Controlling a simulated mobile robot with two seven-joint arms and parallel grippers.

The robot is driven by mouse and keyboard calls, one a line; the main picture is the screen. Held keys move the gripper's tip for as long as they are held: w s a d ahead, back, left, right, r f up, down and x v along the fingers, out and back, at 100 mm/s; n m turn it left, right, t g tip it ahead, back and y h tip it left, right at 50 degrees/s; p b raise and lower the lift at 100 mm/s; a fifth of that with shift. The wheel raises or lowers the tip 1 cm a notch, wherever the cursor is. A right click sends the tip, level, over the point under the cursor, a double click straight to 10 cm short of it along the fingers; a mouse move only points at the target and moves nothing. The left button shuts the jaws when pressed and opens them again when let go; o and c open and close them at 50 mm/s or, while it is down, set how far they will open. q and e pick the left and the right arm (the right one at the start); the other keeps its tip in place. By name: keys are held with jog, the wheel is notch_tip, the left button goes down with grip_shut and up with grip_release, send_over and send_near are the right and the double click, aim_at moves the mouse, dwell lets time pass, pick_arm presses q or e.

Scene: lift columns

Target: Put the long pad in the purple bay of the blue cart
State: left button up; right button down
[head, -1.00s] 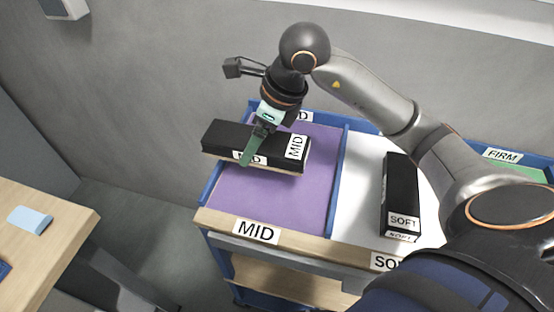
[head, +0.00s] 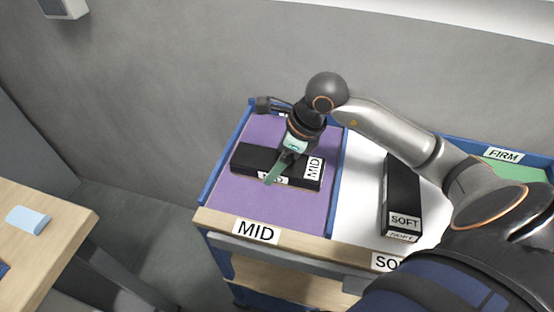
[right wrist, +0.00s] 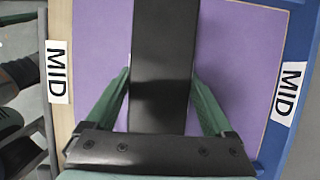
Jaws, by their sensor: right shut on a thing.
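The long pad (head: 255,162) is black with white MID labels. In the head view it lies crosswise over the purple bay (head: 252,202) of the blue cart, low against the purple floor; I cannot tell whether it touches. My right gripper (head: 276,172) is shut on the pad near its middle, coming from above. In the right wrist view the pad (right wrist: 162,60) runs between the two green fingers (right wrist: 162,95), with purple floor on both sides. The blue cart (head: 225,160) has a MID label on its front edge. My left gripper is not in view.
The white bay to the right holds a black pad marked SOFT (head: 403,190). A blue divider (head: 338,185) separates it from the purple bay. A green bay marked FIRM (head: 503,155) is farther right. A wooden table (head: 60,240) with a light blue item (head: 28,219) stands at left.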

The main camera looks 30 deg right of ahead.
jog(key=shift+f, duration=0.1)
grip_release()
jog(key=v, duration=1.2)
jog(key=shift+a, duration=0.1)
